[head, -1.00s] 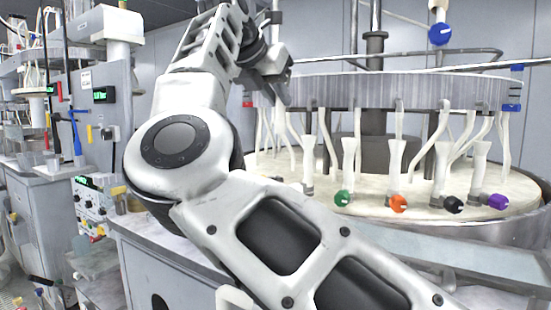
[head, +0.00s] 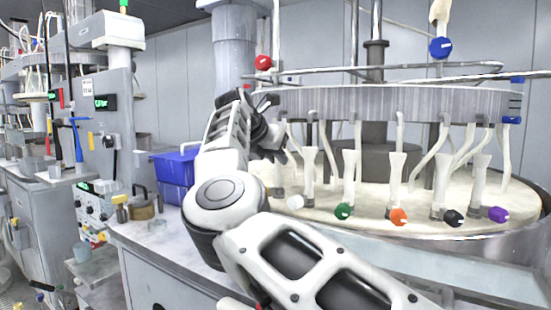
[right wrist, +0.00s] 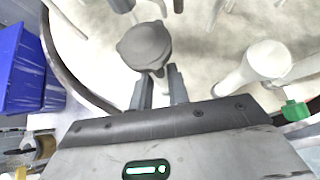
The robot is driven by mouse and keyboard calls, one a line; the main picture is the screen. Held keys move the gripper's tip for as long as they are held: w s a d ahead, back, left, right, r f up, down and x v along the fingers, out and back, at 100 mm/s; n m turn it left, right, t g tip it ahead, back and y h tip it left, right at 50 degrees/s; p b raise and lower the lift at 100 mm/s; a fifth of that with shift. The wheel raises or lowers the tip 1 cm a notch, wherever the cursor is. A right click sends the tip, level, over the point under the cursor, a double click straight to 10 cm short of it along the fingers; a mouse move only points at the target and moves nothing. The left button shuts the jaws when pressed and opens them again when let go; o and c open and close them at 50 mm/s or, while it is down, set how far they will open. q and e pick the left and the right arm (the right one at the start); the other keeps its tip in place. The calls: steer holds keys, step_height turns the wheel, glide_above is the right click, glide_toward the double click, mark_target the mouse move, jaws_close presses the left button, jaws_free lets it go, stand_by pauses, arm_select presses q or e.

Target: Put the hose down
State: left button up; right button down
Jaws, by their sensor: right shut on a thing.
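Several white hoses with coloured knobs hang from the round grey ring (head: 390,103) over the pale platen (head: 370,208). My right gripper (head: 272,145) is at the ring's left side in the head view, over the platen's left part. In the right wrist view, my right gripper (right wrist: 160,80) is shut on a dark grey rounded knob (right wrist: 146,46), which seems to belong to a hose. The rest of that hose is hidden behind the knob. A hose with a green knob (right wrist: 295,110) stands to its right. My left gripper is not in view.
Green (head: 343,211), orange (head: 399,216), black (head: 454,218) and purple (head: 498,214) knobs line the platen's front. A blue bin (head: 174,170) stands left of my right arm.

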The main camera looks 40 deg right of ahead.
steer(key=shift+f+b, duration=0.3)
steer(key=shift+f, duration=0.25)
steer(key=c, duration=1.3)
jaws_free()
steer(key=shift+c, duration=0.2)
steer(key=shift+r, duration=0.3)
steer(key=v, duration=1.2)
steer(key=shift+r, duration=0.35)
steer(key=shift+s, duration=0.15)
